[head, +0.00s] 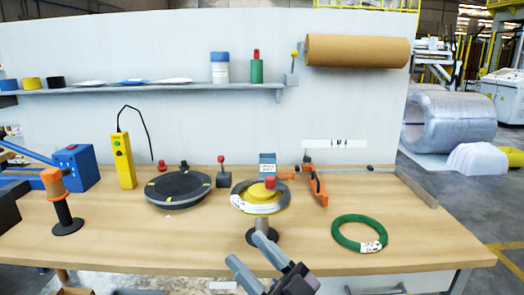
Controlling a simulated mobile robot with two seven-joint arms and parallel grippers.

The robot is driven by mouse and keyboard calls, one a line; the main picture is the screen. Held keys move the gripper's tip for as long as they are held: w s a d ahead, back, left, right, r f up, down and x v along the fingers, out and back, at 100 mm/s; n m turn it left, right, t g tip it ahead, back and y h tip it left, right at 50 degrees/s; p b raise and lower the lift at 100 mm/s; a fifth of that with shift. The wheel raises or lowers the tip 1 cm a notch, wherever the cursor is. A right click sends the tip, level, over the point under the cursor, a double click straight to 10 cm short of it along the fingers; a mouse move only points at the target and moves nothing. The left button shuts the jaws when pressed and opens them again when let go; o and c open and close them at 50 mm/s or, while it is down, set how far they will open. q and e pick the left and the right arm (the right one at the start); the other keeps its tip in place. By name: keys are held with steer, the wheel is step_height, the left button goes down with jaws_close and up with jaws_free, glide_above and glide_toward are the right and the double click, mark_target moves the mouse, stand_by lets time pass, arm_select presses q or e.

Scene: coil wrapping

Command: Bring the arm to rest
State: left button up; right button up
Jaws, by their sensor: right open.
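My right gripper (244,249) comes in from the bottom centre, at the front edge of the workbench (130,242). Its two grey fingers are apart, and I see nothing between them. Just beyond its tips stands a post with a yellow-topped hub (258,193) and a red knob, with a grey coil (240,203) bearing a white tag around the hub. Whether the fingers touch the post's base is hard to tell. A green coil (342,243) with a white tag lies flat on the bench at right. My left gripper is not in view.
A black round turntable (177,189) and a yellow control box (123,160) stand at left. An orange-handled tool (316,186) lies behind the green coil. An orange-topped handle (54,182) stands at far left. The bench's front right is clear.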

steer(key=s+d+f+m+t+h, duration=0.1)
steer(key=s+d+f+m+h, duration=0.1)
steer(key=d+f+m+h, duration=0.6)
steer(key=s+d+f+m+t+h, duration=0.15)
steer(key=d+f+h, duration=0.4)
steer(key=f, duration=0.65)
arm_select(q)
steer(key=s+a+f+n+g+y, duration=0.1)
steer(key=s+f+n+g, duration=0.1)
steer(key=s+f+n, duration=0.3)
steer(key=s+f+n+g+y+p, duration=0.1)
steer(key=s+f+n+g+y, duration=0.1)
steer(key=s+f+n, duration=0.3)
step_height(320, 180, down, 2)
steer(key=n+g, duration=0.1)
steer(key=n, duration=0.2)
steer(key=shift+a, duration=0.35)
arm_select(e)
steer(key=s+d+f+g+h, duration=0.4)
steer(key=s+d+f+g, duration=0.2)
steer(key=s+f, duration=0.6)
steer(key=shift+s+d+f+m+h, duration=0.35)
steer(key=shift+s+d, duration=0.4)
steer(key=shift+d, duration=0.3)
